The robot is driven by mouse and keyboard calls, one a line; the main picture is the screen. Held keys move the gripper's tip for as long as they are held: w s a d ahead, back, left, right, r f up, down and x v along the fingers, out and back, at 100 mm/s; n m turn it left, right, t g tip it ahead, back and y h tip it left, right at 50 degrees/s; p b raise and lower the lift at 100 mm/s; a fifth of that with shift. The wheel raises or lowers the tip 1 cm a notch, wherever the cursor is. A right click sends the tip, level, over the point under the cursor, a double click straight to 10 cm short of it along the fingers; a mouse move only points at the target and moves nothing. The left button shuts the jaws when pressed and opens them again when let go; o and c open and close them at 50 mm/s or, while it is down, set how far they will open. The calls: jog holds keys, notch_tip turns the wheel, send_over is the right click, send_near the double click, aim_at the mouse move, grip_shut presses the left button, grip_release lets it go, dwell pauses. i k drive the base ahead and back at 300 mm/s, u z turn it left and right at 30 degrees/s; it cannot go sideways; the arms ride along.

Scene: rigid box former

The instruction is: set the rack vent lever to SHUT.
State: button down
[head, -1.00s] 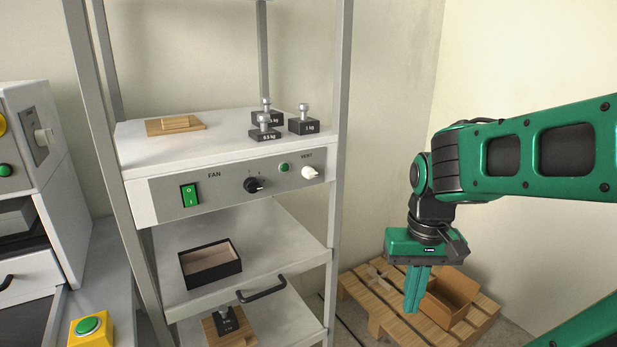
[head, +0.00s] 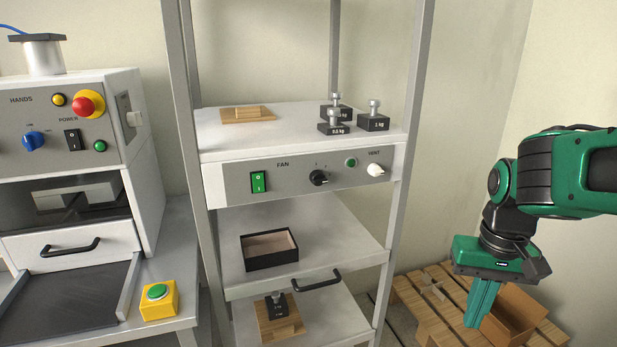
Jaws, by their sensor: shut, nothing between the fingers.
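The rack vent lever (head: 376,169) is a small white lever under the word VENT, at the right end of the grey panel (head: 219,183) on the rack. It points up and to the left. No SHUT marking can be read at this size. My gripper (head: 481,305) is at the lower right, pointing down, shut and empty. It is apart from the rack, to the right of and below the lever.
The panel also has a green FAN switch (head: 259,182), a black knob (head: 319,177) and a green lamp (head: 351,162). Several black weights (head: 373,122) stand above. A rack post (head: 409,130) rises beside the lever. A pallet (head: 425,312) with a cardboard box (head: 516,314) lies below my gripper.

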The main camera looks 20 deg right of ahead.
aim_at(374, 170)
jog(key=u, duration=0.6)
jog(key=k, duration=1.8)
jog(key=z, duration=0.55)
jog(key=i, duration=1.05)
